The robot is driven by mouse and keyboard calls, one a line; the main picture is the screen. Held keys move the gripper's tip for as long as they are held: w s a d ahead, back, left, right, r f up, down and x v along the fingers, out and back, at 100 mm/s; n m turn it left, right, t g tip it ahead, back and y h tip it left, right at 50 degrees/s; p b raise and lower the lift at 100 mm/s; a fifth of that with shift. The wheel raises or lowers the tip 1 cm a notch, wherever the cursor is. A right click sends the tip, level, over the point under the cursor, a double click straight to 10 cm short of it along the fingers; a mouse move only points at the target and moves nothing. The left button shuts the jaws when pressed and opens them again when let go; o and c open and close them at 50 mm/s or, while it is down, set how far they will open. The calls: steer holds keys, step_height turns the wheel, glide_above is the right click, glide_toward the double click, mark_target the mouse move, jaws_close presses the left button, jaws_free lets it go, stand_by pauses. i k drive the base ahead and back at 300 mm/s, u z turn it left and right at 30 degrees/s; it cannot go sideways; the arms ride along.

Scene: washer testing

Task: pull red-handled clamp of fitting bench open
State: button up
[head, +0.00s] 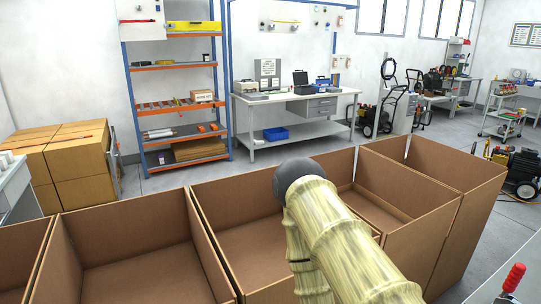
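The red-handled clamp (514,278) shows at the lower right corner, on the grey top of the fitting bench (522,262). Its red handle stands upright and leans a little to the right. The clamp's lower part is cut off by the bottom edge of the picture, so I cannot tell whether it is open. My arm, pale yellow with a dark grey joint, rises in the middle foreground and runs out at the bottom. My gripper is not in view.
Open empty cardboard boxes (130,276) stand in a row across the foreground, beside the bench. Behind them are a blue-framed shelf (172,103), a grey workbench (296,96) and stacked cartons (65,165). Pressure washers (525,172) stand at the right. Floor is free behind the boxes.

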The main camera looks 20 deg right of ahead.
mark_target(518, 269)
steer(key=z, duration=0.85)
steer(key=i, duration=0.85)
steer(key=z, duration=1.5)
steer(key=i, duration=0.65)
steer(key=z, duration=0.2)
steer(key=k, duration=0.2)
